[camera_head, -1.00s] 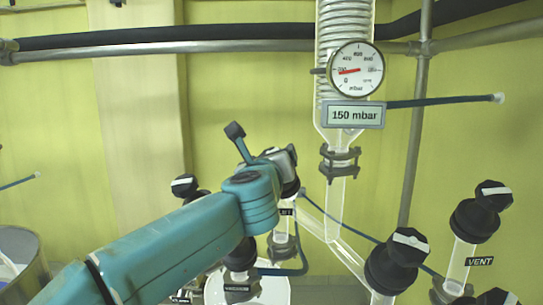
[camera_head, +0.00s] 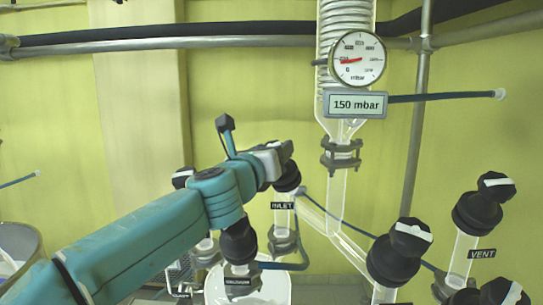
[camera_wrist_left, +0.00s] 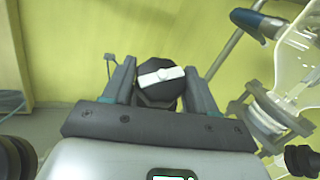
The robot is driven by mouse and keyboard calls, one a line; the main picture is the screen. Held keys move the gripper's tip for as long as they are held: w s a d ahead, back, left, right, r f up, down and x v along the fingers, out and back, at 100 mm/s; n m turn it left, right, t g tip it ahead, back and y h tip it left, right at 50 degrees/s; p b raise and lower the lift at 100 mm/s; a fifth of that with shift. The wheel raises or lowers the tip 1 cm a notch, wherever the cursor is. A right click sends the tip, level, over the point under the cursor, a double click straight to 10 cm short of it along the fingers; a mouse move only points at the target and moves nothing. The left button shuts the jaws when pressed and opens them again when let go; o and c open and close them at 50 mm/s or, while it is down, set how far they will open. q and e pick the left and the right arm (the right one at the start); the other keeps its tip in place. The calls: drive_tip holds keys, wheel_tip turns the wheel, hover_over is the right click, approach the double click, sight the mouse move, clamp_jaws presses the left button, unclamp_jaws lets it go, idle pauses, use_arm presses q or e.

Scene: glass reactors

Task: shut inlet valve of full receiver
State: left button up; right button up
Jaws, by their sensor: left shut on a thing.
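The inlet valve has a black knob (camera_head: 288,178) above a glass tube with an INLET label (camera_head: 282,205). My left gripper (camera_head: 278,158) is at this knob, coming from the left and partly covering it. In the left wrist view the black knob (camera_wrist_left: 160,82) sits between the two fingers of my left gripper (camera_wrist_left: 160,88), which is shut on it. The knob's white bar lies nearly crosswise, its right end slightly higher. A pale receiver (camera_head: 246,290) shows only in part at the bottom; its fill level cannot be told. My right gripper is out of view.
A knob with a VACUUM label (camera_head: 238,281) stands just below my left arm. A VENT valve (camera_head: 478,205) and another black knob (camera_head: 400,252) stand at the right. A gauge (camera_head: 357,60) and a 150 mbar display (camera_head: 356,103) hang on the glass column above.

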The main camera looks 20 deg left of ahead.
use_arm(q)
drive_tip(key=m+h, duration=0.4)
drive_tip(key=shift+a+m+g+h+p, duration=0.15)
drive_tip(key=shift+m+g+h+p, duration=0.15)
drive_tip(key=shift+m+h+p, duration=0.1)
drive_tip(key=shift+m+g+h+p, duration=0.8)
drive_tip(key=shift+m+g+h, duration=0.1)
drive_tip(key=shift+m+h, duration=0.95)
drive_tip(key=shift+m, duration=0.25)
drive_tip(key=shift+f, duration=0.1)
drive_tip(key=o, duration=1)
drive_tip(key=shift+w, duration=0.1)
drive_tip(key=shift+c, duration=0.2)
